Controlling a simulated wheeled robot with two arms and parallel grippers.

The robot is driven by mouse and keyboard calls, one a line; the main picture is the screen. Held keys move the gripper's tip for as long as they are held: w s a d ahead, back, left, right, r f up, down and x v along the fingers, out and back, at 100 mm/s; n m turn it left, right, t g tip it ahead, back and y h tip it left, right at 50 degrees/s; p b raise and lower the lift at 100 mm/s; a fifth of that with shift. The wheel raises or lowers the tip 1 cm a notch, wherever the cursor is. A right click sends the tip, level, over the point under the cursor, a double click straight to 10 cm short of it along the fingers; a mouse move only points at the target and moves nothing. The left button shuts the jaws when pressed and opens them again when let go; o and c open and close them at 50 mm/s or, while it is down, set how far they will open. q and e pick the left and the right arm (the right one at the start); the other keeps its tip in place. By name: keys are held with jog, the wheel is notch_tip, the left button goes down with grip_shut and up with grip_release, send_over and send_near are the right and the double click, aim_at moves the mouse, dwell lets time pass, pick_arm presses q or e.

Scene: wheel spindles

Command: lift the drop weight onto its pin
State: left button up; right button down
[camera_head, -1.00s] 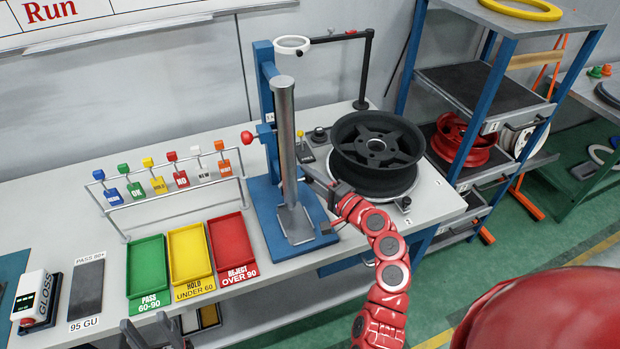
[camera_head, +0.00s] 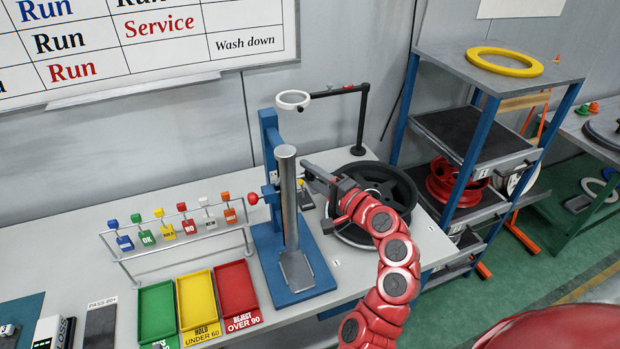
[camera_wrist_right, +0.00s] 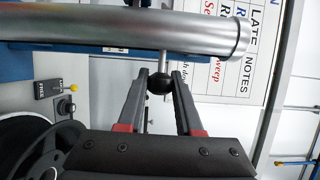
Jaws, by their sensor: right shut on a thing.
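A tall silver tube (camera_head: 287,200) stands upright on the blue stand (camera_head: 268,142); it lies across the top of the right wrist view (camera_wrist_right: 120,32). A thin rod with a black ball knob (camera_wrist_right: 159,83) sticks out of the tube's side near its upper end. My right gripper (camera_head: 308,170) is shut on this knob, its fingertips (camera_wrist_right: 160,78) on either side of it. The drop weight's body does not show apart from the tube; I cannot tell whether it sits inside. A red ball knob (camera_head: 253,198), perhaps the pin's, is at the stand's left side. My left gripper is out of view.
A black wheel (camera_head: 400,185) lies just behind my right arm. A ring (camera_head: 293,99) on a black post's arm hangs above the stand. A tag rack (camera_head: 185,240) and green, yellow and red trays (camera_head: 199,310) are at left. A blue-framed shelf (camera_head: 455,190) stands at right.

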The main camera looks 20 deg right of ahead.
jog(key=shift+r, duration=0.1)
jog(key=c, duration=0.6)
grip_release()
jog(key=shift+s+d, duration=0.2)
jog(key=shift+b+v, duration=0.5)
jog(key=shift+v, duration=7.95)
